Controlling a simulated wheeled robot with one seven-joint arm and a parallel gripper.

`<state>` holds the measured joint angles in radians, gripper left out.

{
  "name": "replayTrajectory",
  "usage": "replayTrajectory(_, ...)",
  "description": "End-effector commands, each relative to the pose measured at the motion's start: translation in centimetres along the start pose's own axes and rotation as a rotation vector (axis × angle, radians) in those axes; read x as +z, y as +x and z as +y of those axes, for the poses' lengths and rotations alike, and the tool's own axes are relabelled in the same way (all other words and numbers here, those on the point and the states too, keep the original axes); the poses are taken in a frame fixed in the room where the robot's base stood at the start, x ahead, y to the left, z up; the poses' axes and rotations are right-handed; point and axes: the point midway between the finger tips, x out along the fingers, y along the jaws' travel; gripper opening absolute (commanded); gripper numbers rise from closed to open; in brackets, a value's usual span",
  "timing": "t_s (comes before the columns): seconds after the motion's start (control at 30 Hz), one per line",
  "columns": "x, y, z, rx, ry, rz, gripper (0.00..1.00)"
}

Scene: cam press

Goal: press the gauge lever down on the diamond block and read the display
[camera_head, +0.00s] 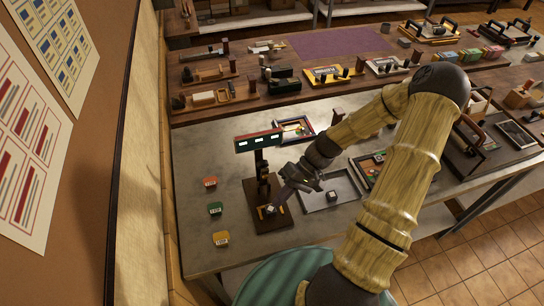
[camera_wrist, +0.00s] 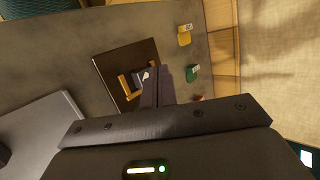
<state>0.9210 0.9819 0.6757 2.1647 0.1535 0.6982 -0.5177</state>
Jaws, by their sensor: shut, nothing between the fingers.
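The gauge (camera_head: 258,141) stands on a dark brown base (camera_head: 282,222), with a green and red head bearing small lit white windows whose reading is too small to make out. The base also shows in the wrist view (camera_wrist: 110,60). A pale-topped block (camera_wrist: 146,77) sits by an orange-brown bracket (camera_wrist: 126,86) on it; its mark is unclear. My gripper (camera_head: 273,207) is shut and empty, pointing down over the base near this block. Its dark fingers (camera_wrist: 157,72) partly cover the block in the wrist view. I cannot tell the lever from the dark column parts, nor whether anything touches.
A grey tray (camera_head: 313,208) right of the gauge holds a small dark block (camera_head: 332,196). Red (camera_head: 211,182), green (camera_head: 215,208) and yellow (camera_head: 221,238) labelled pieces lie to the left. Framed trays and tools fill the back and right. A wall board (camera_head: 90,150) borders the left.

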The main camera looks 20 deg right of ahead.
Motion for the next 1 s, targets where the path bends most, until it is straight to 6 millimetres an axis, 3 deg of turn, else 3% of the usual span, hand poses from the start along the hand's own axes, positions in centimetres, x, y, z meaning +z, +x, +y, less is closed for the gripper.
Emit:
replayTrajectory(0.27,-3.0,-2.6,0.3,-0.403,-0.090,0.193,0.00)
replayTrajectory(0.43,-4.5,-6.7,1.1,-0.617,-0.173,0.385,0.00)
replayTrajectory(0.63,-4.8,-11.3,2.3,-0.767,-0.256,0.578,0.00)
replayTrajectory(1.0,-4.8,-12.1,2.5,-0.789,-0.274,0.612,0.00)
